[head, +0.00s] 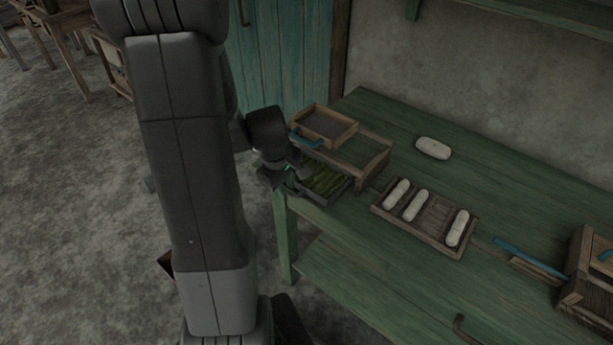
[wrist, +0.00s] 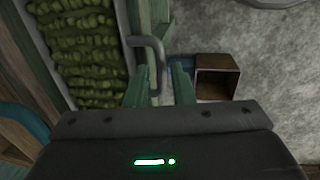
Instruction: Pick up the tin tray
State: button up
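The tin tray (head: 328,199) is grey, filled with green bundles, and sits at the left end of the green table, partly under a wooden rack. In the wrist view the tray's grey wall (wrist: 121,22) runs beside the green bundles at the upper left. A grey bent handle (wrist: 151,44) stands out from that wall. My gripper (wrist: 160,88) is open, its two fingers apart. The handle's lower end appears between the fingers in the picture; I cannot tell whether they touch it. In the head view my gripper (head: 290,177) is at the tray's left side, partly hiding it.
The wooden rack (head: 368,168) with a small wooden tray (head: 325,124) on top stands close behind the tin tray. A wooden tray (head: 427,228) with white rolls lies to the right. A brown box (wrist: 217,78) is below, by the floor. Left of the table is open floor.

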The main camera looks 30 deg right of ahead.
jog(key=shift+d+f, duration=0.15)
jog(key=shift+f, duration=0.65)
grip_shut()
jog(key=shift+r, duration=0.15)
